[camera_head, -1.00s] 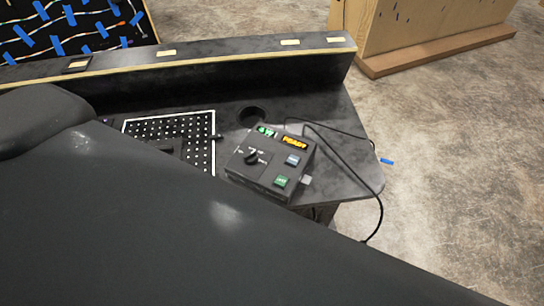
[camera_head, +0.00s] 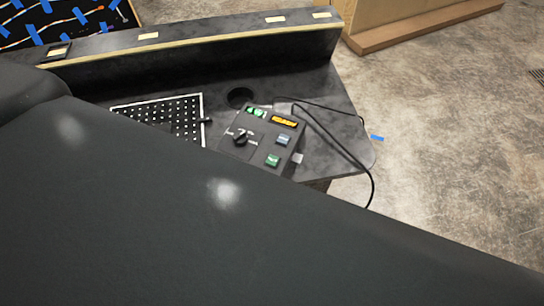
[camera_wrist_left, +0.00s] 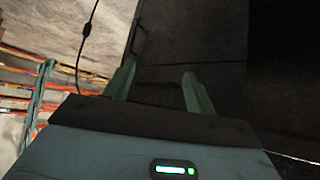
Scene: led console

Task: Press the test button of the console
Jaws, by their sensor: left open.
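The console (camera_head: 259,143) is a dark box on the dark tabletop in the head view. It has a round knob (camera_head: 240,138), a lit orange display (camera_head: 284,121), green lit digits (camera_head: 257,112), a blue-grey button (camera_head: 283,140) and a green button (camera_head: 272,160). The button labels are too small to read surely. My left gripper (camera_wrist_left: 160,82) shows in the left wrist view with its two fingers apart and nothing between them. It faces a dark surface, and the console is not recognisable there. Neither gripper shows in the head view.
My large dark arm link covers the lower head view and the table's near side. A perforated panel (camera_head: 160,118) lies left of the console. A round hole (camera_head: 240,97) and a black cable (camera_head: 345,150) are close by. A raised ledge (camera_head: 200,52) runs along the back.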

